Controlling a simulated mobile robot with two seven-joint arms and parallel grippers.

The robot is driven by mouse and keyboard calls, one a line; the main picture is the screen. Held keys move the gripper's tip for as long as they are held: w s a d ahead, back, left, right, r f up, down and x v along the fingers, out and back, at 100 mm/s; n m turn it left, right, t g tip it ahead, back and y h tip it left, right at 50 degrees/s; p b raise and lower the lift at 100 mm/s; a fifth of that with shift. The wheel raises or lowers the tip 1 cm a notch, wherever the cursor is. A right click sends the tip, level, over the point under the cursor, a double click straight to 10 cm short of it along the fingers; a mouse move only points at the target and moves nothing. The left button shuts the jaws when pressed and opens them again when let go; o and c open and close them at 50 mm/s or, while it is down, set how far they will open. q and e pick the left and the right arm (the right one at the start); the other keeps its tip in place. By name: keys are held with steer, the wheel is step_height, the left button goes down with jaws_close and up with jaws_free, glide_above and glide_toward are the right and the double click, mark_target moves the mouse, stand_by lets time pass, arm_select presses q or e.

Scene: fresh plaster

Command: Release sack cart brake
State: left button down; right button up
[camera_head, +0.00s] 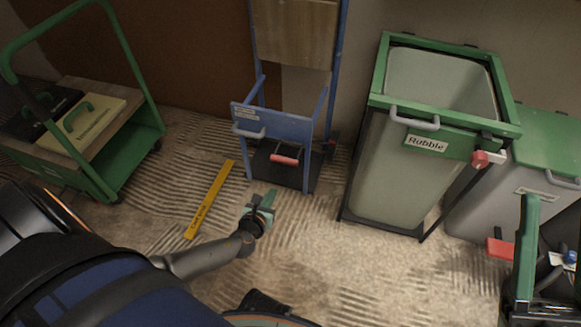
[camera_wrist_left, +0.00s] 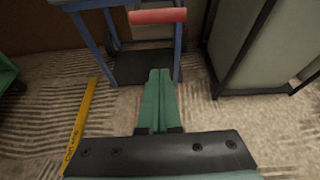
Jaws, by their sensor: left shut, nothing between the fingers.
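The blue sack cart (camera_head: 272,124) with a wooden back board stands upright against the wall in the middle of the head view. A red bar (camera_head: 284,159), likely its brake lever, shows low between its uprights, above the dark foot plate (camera_head: 287,178). In the left wrist view the red bar (camera_wrist_left: 158,16) is at the top edge. My left gripper (camera_head: 267,198) is in front of the cart, low and short of the red bar. Its green fingers (camera_wrist_left: 158,98) are shut together and empty, pointing toward the cart.
A yellow level (camera_head: 210,200) lies on the ridged floor left of my gripper. A green trolley (camera_head: 134,146) with cases stands at the left. The Rubble bin (camera_head: 398,165) stands close right of the cart, with a grey bin (camera_head: 500,212) beyond. Floor before the cart is clear.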

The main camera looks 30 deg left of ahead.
arm_select(q)
steer(key=shift+w, duration=0.3)
arm_select(e)
steer(key=shift+s, duration=0.1)
arm_select(q)
steer(key=b+x, duration=0.6)
steer(key=x, duration=0.4)
steer(key=shift+w+a+r+p, duration=0.1)
steer(key=shift+r+p, duration=0.2)
steer(key=shift+r, duration=1.7)
arm_select(e)
step_height(320, 180, down, 6)
steer(key=shift+a+n, duration=0.3)
steer(key=shift+a, duration=0.1)
arm_select(q)
steer(key=shift+r, duration=0.1)
arm_select(e)
steer(key=shift+w, duration=0.2)
